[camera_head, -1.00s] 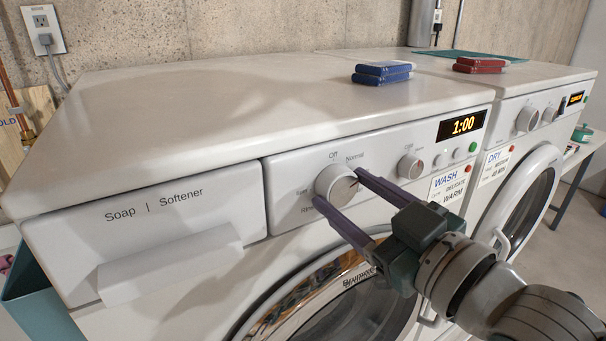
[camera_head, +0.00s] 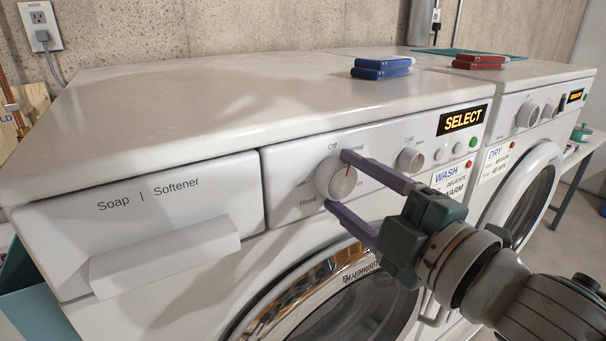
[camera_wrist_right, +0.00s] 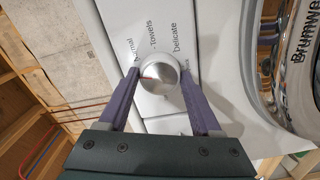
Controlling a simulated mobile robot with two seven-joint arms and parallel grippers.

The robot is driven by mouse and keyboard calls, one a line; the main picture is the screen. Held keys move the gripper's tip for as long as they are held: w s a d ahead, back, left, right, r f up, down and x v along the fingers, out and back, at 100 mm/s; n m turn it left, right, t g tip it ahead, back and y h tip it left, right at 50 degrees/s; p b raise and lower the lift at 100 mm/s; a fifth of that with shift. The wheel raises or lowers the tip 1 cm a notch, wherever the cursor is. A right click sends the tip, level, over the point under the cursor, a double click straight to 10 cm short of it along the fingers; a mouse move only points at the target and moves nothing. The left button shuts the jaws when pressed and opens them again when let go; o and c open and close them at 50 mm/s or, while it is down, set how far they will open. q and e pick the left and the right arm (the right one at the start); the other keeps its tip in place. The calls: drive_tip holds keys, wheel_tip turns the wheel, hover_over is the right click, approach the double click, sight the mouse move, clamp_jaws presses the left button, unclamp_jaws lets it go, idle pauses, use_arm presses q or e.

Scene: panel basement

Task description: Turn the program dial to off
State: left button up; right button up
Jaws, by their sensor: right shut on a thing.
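The program dial (camera_head: 335,180) is a round white knob on the washer's front panel, between the soap drawer and a smaller knob. Its red mark points up and slightly right in the head view, near the gap between the "Off" and "Normal" labels. My right gripper (camera_head: 337,181) is shut on the dial, one purple finger at its upper right and the other below it. In the right wrist view the dial (camera_wrist_right: 158,73) sits between the fingertips, its red mark toward the left. The washer display (camera_head: 463,120) reads "SELECT". My left gripper is not in view.
The smaller knob (camera_head: 410,160) and several buttons are right of the dial. The soap drawer (camera_head: 160,220) is shut. The dryer (camera_head: 530,150) stands at right.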

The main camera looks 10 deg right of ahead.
drive_tip(key=shift+n+b, duration=0.35)
drive_tip(key=shift+n, duration=1.35)
drive_tip(key=o, duration=1.4)
drive_tip(key=shift+s, duration=0.1)
drive_tip(key=b+v, duration=0.2)
drive_tip(key=v, duration=0.7)
drive_tip(key=shift+s+d+r, duration=0.1)
drive_tip(key=shift+s+d, duration=0.05)
drive_tip(key=shift+s, duration=0.2)
